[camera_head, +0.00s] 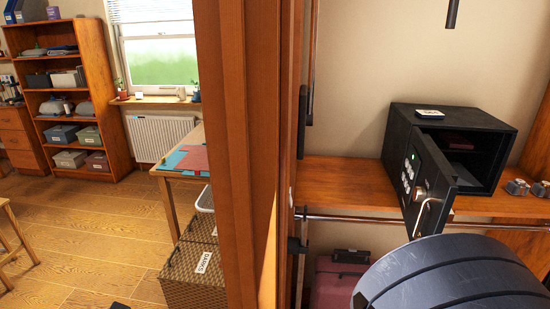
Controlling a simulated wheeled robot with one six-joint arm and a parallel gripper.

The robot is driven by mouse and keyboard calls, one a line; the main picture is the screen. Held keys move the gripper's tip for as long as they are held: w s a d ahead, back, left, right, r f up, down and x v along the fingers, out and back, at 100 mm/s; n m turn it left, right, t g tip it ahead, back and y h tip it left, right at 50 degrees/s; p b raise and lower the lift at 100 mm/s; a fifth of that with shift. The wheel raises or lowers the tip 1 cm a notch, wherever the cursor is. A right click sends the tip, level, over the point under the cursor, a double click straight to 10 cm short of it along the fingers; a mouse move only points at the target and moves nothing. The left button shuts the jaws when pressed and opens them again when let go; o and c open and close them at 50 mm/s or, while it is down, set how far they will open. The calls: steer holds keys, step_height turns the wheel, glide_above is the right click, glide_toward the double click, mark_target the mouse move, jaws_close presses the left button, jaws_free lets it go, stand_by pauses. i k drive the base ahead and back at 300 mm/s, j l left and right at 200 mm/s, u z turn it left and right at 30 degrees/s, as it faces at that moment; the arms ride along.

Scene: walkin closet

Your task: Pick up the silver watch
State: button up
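Two small silvery items sit on the wooden shelf at the right, just right of the safe. My gripper is not in view. A large dark rounded part at the bottom right appears to be mine and hides what is behind it.
A black safe (408,128) stands on the wooden shelf (340,178) with its door (424,177) swung open toward me. A dark reddish item (457,139) is inside. A white card (430,114) lies on top. A metal rail (345,218) runs below the shelf. A wooden upright (245,150) divides the view.

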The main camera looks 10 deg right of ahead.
mark_target(518, 187)
steer(key=l, duration=0.6)
steer(key=k+l, duration=0.15)
steer(key=l, duration=1.1)
steer(key=k+l, duration=0.15)
steer(key=l, duration=0.45)
steer(key=l+u, duration=0.35)
steer(key=l, duration=0.4)
steer(key=l+u, duration=0.35)
steer(key=l, duration=0.45)
steer(key=l+z, duration=0.55)
steer(key=z, duration=0.3)
steer(key=i+z, duration=0.1)
steer(key=z, duration=0.25)
steer(key=i+l+z, duration=0.1)
steer(key=z, duration=0.65)
steer(key=i, duration=0.05)
